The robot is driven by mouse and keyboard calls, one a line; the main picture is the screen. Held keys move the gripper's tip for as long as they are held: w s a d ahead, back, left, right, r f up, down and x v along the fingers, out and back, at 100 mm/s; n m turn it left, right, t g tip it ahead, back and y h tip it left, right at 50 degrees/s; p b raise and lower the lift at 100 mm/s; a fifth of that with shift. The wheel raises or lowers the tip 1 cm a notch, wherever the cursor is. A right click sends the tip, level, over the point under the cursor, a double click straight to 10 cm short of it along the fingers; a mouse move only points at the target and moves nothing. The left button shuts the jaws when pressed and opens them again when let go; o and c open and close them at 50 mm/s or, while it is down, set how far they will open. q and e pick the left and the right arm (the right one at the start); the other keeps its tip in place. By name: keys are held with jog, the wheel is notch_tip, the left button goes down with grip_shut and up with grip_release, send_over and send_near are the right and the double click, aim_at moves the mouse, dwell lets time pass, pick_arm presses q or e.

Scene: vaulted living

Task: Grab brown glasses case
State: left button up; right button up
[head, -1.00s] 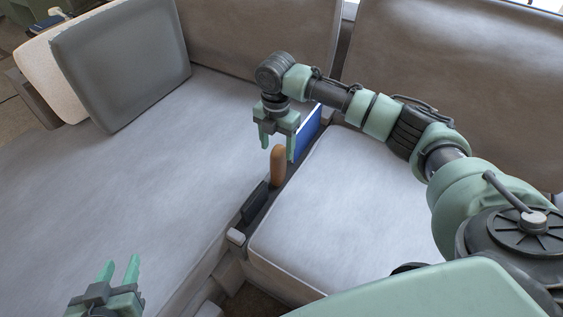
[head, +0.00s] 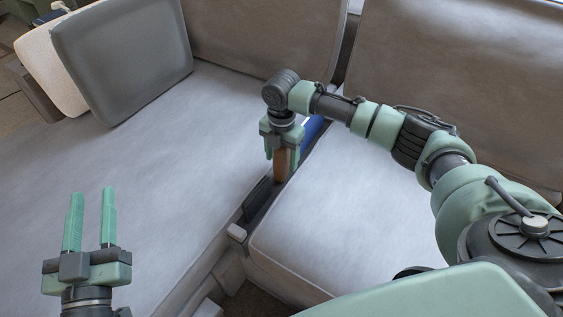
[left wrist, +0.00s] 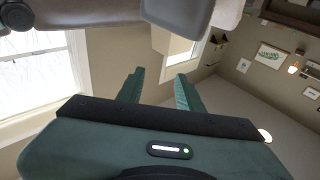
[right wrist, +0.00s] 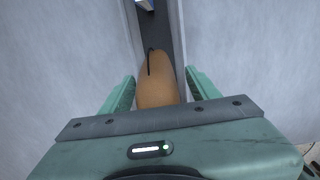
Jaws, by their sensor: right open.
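The brown glasses case (head: 280,165) stands upright in the narrow gap between the two seat cushions. It also shows in the right wrist view (right wrist: 158,80), with a thin dark line near its far end. My right gripper (head: 281,156) is open and points down over the case. Its two fingers (right wrist: 160,92) are on either side of the case, with small gaps visible. My left gripper (head: 90,205) is open and empty above the left cushion at the lower left. Its spread fingers also show in the left wrist view (left wrist: 160,88).
A blue item (head: 312,130) stands in the gap just behind the case. A dark flat object (head: 257,197) stands in the gap in front. Light cushions (head: 335,215) border both sides. A grey pillow (head: 122,60) leans at the upper left.

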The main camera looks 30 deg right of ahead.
grip_shut()
dwell(0.3)
